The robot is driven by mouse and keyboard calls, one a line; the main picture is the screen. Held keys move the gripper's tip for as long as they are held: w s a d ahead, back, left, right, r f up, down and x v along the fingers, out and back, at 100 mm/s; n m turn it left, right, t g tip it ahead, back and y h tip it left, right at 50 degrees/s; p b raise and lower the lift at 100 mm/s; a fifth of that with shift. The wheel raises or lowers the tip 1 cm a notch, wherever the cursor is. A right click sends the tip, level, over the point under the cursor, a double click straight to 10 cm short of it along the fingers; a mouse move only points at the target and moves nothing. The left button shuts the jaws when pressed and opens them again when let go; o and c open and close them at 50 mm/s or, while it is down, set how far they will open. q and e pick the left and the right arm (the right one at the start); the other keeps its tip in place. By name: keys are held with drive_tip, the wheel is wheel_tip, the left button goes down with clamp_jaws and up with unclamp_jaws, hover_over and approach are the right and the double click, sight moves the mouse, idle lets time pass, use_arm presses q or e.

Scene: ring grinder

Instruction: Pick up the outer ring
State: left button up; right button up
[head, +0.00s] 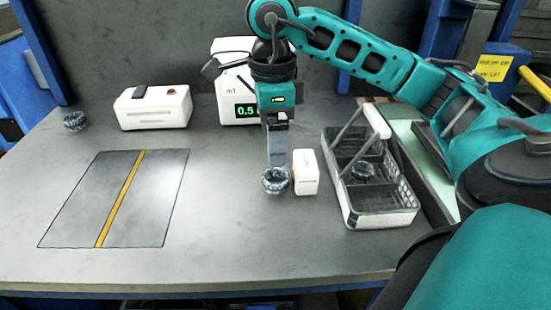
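A dark grey, ring-like part (275,182) with a notched rim sits on the table near the middle, beside a small white block. My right gripper (277,162) points straight down at it, with the fingertips at its back rim. Whether the fingers touch or grip the part is not clear. A similar dark part (75,121) lies at the far left of the table, and another (363,171) is in the basket. I cannot tell by looks which is the outer ring. My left gripper is not in view.
The small white block (306,172) stands close to the right of the middle part. A white-framed basket (382,217) with a raised handle is further right. A white box (152,107) and a meter reading 0.5 (236,85) stand behind. The marked mat (75,215) is clear.

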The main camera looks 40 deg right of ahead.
sight(275, 170)
wheel_tip(275, 170, down, 2)
drive_tip(key=shift+f, duration=0.25)
drive_tip(key=f, duration=0.3)
drive_tip(key=f+b, duration=0.1)
drive_tip(key=f, duration=0.1)
drive_tip(key=shift+s+a, duration=0.15)
drive_tip(key=shift+s, duration=0.25)
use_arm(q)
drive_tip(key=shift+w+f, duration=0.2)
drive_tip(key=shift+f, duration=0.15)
use_arm(e)
drive_tip(key=shift+c, duration=0.2)
